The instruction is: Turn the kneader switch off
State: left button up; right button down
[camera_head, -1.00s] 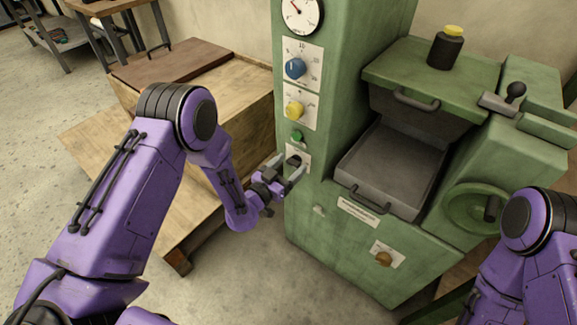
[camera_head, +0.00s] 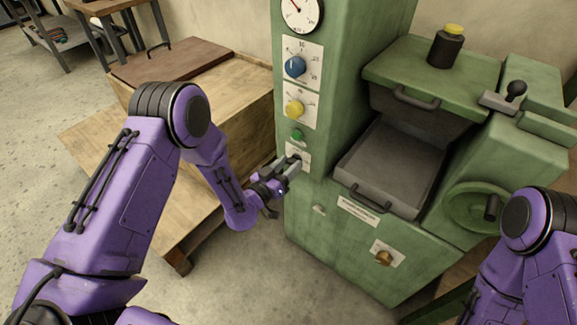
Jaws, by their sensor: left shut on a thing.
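The green kneader machine (camera_head: 320,215) stands at the centre right, with a column of controls on its front. My left gripper (camera_head: 293,162) is at the lowest control on that column, below the green button. Its fingers are shut on a small dark switch there, which they mostly hide. The white label plate (camera_head: 304,148) behind the switch shows partly around the fingers. I cannot tell the switch's position. My right arm shows at the lower right, but its gripper is out of view.
Above the switch are a green button (camera_head: 297,135), a yellow knob (camera_head: 294,109), a blue knob (camera_head: 296,66) and a dial gauge (camera_head: 301,13). An open metal tray (camera_head: 392,165) sits to the right. A wooden crate (camera_head: 235,110) stands to the left.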

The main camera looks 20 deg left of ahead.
pick_arm(q)
jog(key=n, duration=0.4)
jog(key=shift+a, duration=0.1)
jog(key=n, duration=0.3)
jog(key=shift+f+n, duration=0.1)
jog(key=shift+n, duration=0.2)
jog(key=n+b, duration=0.1)
jog(key=n, duration=0.2)
jog(key=shift+a+f+n, duration=0.1)
jog(key=shift+n, duration=2)
jog(key=shift+f, duration=0.1)
jog(key=o, duration=1.1)
jog(key=shift+c, duration=0.2)
